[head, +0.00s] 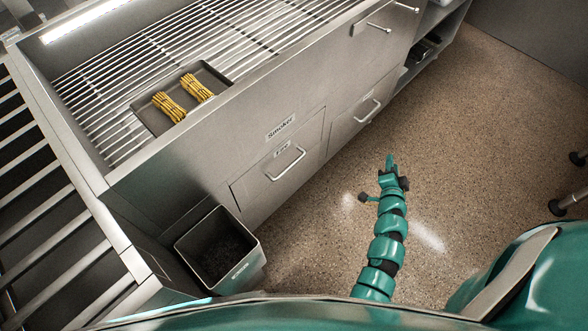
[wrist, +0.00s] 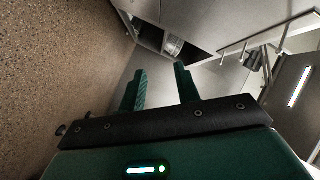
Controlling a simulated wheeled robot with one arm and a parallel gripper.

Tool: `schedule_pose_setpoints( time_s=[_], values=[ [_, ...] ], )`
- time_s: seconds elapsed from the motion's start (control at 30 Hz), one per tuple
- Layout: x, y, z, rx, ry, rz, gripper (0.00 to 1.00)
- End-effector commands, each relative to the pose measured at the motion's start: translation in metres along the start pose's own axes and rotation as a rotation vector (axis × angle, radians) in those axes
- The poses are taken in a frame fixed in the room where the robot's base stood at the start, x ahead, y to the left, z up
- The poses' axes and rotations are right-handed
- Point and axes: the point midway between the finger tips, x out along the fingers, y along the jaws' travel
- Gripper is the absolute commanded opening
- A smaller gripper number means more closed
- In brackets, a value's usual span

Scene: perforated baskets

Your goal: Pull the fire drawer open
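The fire drawer (head: 262,190) is a steel front low in the metal smoker unit, below the "Smoker" label. It carries a small label and a bar handle (head: 287,164), and it looks shut, flush with the unit. My gripper (head: 391,162) is to the right of the drawer over the floor, apart from the handle. In the wrist view my gripper (wrist: 160,68) has its two green fingers spread with nothing between them. I cannot make out the fire drawer for sure in the wrist view.
Another front with a handle (head: 368,111) is to the right of the fire drawer. A dark bin (head: 246,268) stands at the drawer's lower left. A tray (head: 153,117) with yellow bundles sits on the grill. The floor (head: 330,215) before the drawer is clear.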

Motion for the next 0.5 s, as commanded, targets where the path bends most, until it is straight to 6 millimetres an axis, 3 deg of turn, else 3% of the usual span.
schedule_pose_setpoints(
  time_s=[0.03, 0.17, 0.3, 0.5],
  values=[
    [0.004, 0.013, 0.021, 0.049, -0.07, 0.001, 0.32],
    [0.002, 0.017, 0.068, 0.164, -0.273, -0.023, 0.32],
    [-0.01, 0.007, 0.11, 0.263, -0.485, -0.086, 0.32],
    [-0.043, -0.016, 0.152, 0.343, -0.758, -0.204, 0.32]
  ],
)
